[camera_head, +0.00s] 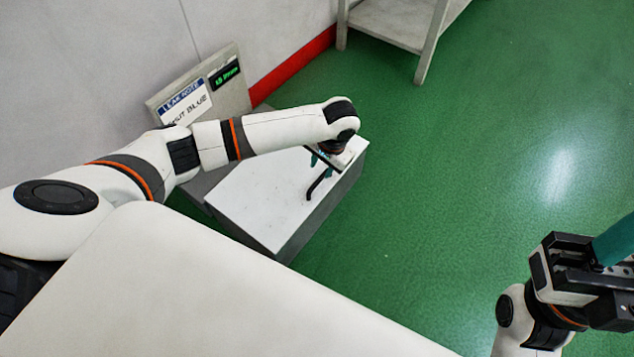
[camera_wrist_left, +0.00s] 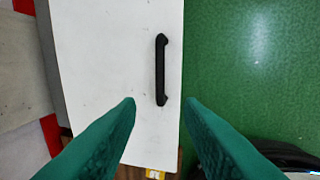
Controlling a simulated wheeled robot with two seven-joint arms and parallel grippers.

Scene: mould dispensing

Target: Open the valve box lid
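The valve box (camera_head: 310,220) is grey with a flat white lid (camera_head: 255,200), which lies closed on it. The lid fills the left middle of the left wrist view (camera_wrist_left: 100,60). A black bar handle (camera_head: 319,184) is near the lid's right edge; it also shows in the left wrist view (camera_wrist_left: 161,70). My left gripper (camera_head: 320,159) hangs over the lid by the handle. Its teal fingers (camera_wrist_left: 160,101) are apart, one on each side of the handle's line, with nothing held. My right gripper (camera_head: 614,240) is at the right edge, partly cut off.
A panel with a paper note (camera_head: 187,103) and a small green-lit display (camera_head: 225,75) stands behind the box by the wall. A pale rack (camera_head: 395,22) stands at the top. The green floor (camera_head: 470,150) right of the box is clear.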

